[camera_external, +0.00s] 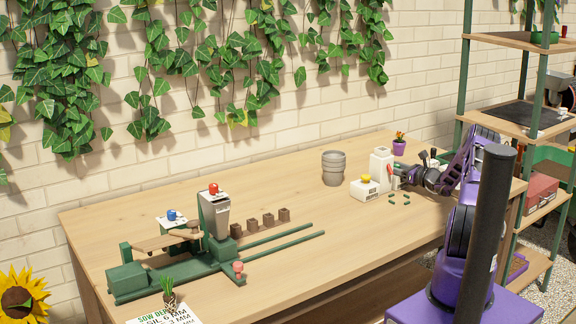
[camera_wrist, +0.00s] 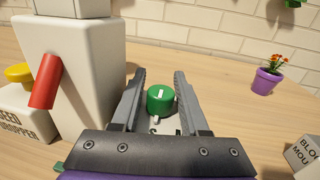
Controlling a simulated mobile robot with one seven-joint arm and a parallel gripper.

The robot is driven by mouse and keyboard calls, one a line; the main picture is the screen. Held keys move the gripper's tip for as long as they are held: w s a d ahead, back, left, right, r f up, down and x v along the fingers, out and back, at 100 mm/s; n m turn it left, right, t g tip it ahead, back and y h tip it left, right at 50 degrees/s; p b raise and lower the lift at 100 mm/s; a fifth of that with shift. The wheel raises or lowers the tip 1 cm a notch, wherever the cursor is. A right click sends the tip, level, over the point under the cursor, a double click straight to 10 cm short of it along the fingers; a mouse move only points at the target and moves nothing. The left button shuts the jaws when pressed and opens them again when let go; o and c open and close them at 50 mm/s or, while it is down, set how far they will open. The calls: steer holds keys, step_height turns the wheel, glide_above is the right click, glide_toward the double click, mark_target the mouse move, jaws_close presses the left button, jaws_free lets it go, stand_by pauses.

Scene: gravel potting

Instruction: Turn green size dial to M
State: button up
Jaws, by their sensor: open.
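The green size dial (camera_wrist: 160,100) is a round knob with a white pointer mark on top, in the middle of the wrist view. A letter like an S shows just below the dial, partly cut off by my gripper's body; I cannot make out an M. My gripper (camera_wrist: 160,76) is open, with one finger on each side of the dial and small gaps to it. In the external view my gripper (camera_external: 405,179) is beside the white seed dropper (camera_external: 381,165), and the dial is hidden there.
The seed dropper, with a red lever (camera_wrist: 45,82) and yellow button (camera_wrist: 19,73), stands close left of my gripper. A purple flower pot (camera_wrist: 266,81) is at right. A grey pot (camera_external: 333,168) and a green sowing rig (camera_external: 160,277) stand farther left.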

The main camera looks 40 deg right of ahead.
steer(key=shift+w, duration=0.3)
jaws_close()
steer(key=shift+a+f+n+y+b, duration=0.15)
steer(key=shift+n+y+b, duration=0.35)
steer(key=shift+b, duration=0.65)
steer(key=shift+a+r+g+y+b, duration=0.1)
steer(key=shift+r+g+y+b, duration=0.2)
steer(key=shift+y, duration=0.4)
